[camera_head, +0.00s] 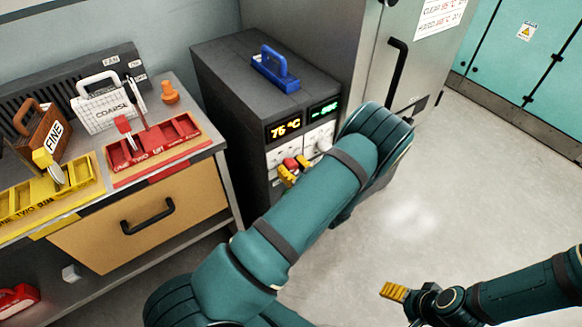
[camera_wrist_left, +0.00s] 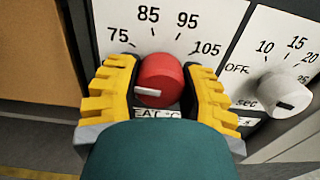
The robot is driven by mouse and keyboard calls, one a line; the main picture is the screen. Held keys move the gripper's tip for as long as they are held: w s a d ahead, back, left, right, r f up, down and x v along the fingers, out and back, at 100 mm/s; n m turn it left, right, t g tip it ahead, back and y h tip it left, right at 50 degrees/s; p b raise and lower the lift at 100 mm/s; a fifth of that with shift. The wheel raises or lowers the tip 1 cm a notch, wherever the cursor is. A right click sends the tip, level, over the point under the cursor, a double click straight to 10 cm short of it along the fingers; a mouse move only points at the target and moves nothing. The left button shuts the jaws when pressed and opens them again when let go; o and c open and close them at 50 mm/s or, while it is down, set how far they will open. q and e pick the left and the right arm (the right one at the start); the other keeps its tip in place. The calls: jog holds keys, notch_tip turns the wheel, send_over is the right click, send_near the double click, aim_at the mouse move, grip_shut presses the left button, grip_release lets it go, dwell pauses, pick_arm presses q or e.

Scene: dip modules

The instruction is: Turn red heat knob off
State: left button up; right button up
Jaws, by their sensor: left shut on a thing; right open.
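The red heat knob (camera_wrist_left: 160,80) is on the front panel of the dark heater unit. In the left wrist view its white pointer lies to the lower left, below the 75 mark. My left gripper (camera_wrist_left: 158,92) has a yellow finger on each side of the knob and is shut on it. In the head view the red knob (camera_head: 290,164) and left gripper (camera_head: 294,172) show at the panel, partly hidden by my arm. The orange display (camera_head: 286,128) reads 76 °C. My right gripper (camera_head: 394,292) is open and empty over the floor, its fingers partly out of clear sight.
A white timer knob (camera_wrist_left: 285,94), marked OFF, 10, 15, 20, 25 sec, sits right of the red knob. A blue handle (camera_head: 275,70) is on the unit's top. A workbench (camera_head: 120,215) with yellow and red trays stands at left. The floor at right is clear.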

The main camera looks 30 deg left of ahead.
pick_arm(q)
jog(key=shift+f+n, duration=0.2)
jog(key=shift+n, duration=1.3)
jog(key=shift+b, duration=0.3)
jog(key=o, duration=1.2)
jog(key=shift+r, duration=0.1)
jog(key=v, duration=1.2)
